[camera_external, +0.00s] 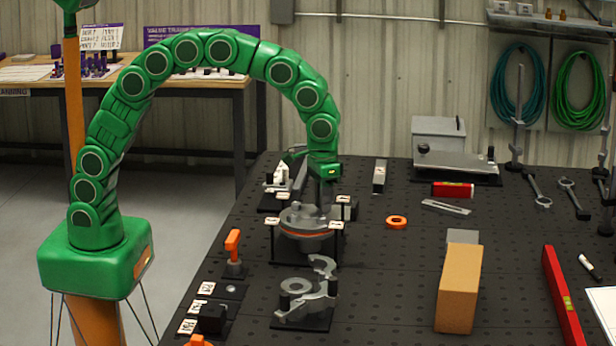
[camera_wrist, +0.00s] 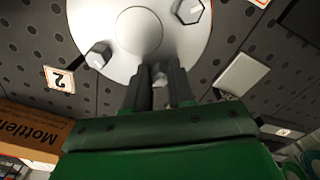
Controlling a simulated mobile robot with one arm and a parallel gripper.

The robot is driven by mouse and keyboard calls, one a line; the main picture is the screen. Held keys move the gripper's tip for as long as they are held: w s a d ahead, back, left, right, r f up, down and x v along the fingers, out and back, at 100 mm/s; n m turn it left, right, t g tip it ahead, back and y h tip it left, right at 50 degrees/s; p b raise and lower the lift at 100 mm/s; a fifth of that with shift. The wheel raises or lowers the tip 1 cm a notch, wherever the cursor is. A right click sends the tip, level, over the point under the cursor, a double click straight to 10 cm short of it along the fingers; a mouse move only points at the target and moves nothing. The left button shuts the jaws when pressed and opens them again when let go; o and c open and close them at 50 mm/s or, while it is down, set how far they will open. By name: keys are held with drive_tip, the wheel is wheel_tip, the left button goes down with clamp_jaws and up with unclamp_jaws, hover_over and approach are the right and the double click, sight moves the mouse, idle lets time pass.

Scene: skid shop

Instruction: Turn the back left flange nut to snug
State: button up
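The grey round flange (camera_external: 300,218) stands on a dark stand near the table's left edge, with an orange band below its top. In the wrist view the flange (camera_wrist: 138,62) is a pale disc with a round centre. Two hex nuts show on it, one at the left (camera_wrist: 98,55) and one at the upper right (camera_wrist: 188,10). My gripper (camera_wrist: 161,76) points down at the flange's near rim in that view. A small grey nut or stud end (camera_wrist: 160,76) shows between its fingertips, partly hidden. Whether the fingers touch it is unclear. My gripper (camera_external: 324,200) is over the flange externally.
Numbered cards surround the flange, including card 2 (camera_wrist: 60,79). A grey clamp-like part (camera_external: 305,302) stands in front of it. An orange ring (camera_external: 396,222) and a cardboard box (camera_external: 459,288) lie to the right. The table between ring and box is mostly clear.

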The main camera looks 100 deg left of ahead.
clamp_jaws()
drive_tip(key=shift+m, duration=0.8)
drive_tip(key=o, duration=0.6)
unclamp_jaws()
drive_tip(key=shift+r, duration=3.95)
